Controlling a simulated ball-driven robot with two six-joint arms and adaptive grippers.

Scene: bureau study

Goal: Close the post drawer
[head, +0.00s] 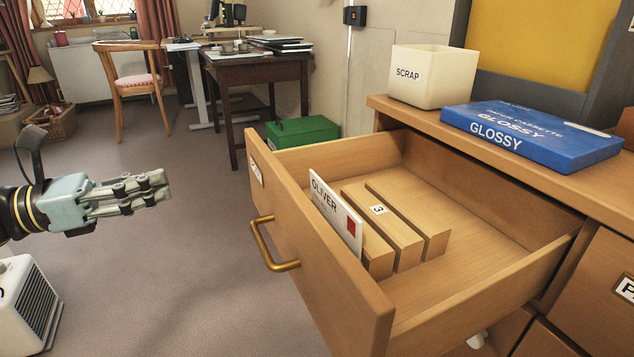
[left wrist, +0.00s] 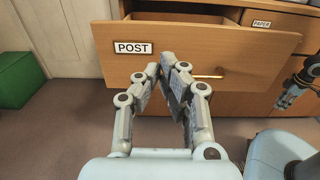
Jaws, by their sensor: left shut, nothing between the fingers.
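The post drawer (head: 318,262) is wooden and stands pulled well out of the bureau. Its front carries a brass handle (head: 272,245), and its POST label reads clearly in the left wrist view (left wrist: 133,48). Inside are wooden dividers marked 3 and a white OLIVER card (head: 336,215). My left gripper (head: 166,187) is shut and empty, in front of the drawer front and apart from it, left of the handle. In the left wrist view its fingers (left wrist: 168,66) point at the drawer front. My right gripper (left wrist: 291,92) shows at the right edge of that view; its jaws are unclear.
On the bureau top (head: 403,112) stand a cream SCRAP bin (head: 432,80) and a blue GLOSSY box (head: 530,138). A green box (head: 302,133) sits on the floor behind the drawer. A white vented box (head: 28,305) stands at lower left. Floor before the drawer is clear.

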